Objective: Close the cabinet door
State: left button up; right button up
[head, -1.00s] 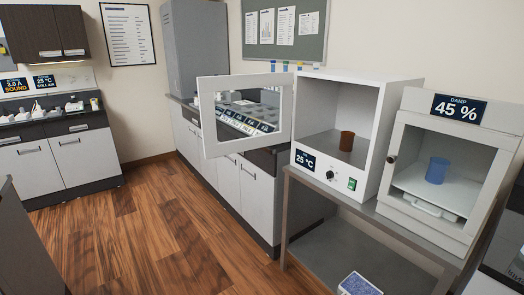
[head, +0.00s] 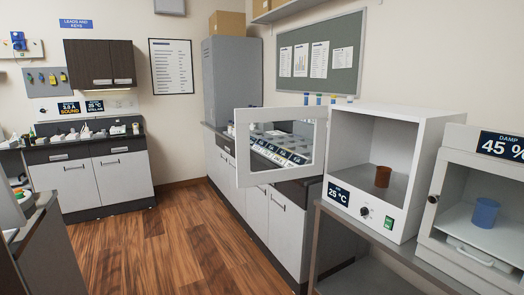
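A white cabinet (head: 433,113) with a 25 °C display stands on a grey metal stand at the right. Its front is open, and a brown cup (head: 383,176) stands inside on the floor. Its white framed door with a window (head: 244,180) is swung wide open to the left, over the counter side. A second white cabinet (head: 437,217), marked DAMP 45 %, stands to its right with a blue cup (head: 485,212) seen in it; its front door appears closed. Neither of my grippers shows in the view.
Wooden floor (head: 170,255) in the middle is clear. A dark bench edge (head: 40,235) with items stands at the near left. The metal stand (head: 345,232) juts out at the right.

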aim_at(243, 117)
jog(key=u, duration=0.9)
jog(key=i, duration=3.8)
jog(key=z, duration=3.45)
jog(key=i, duration=0.5)
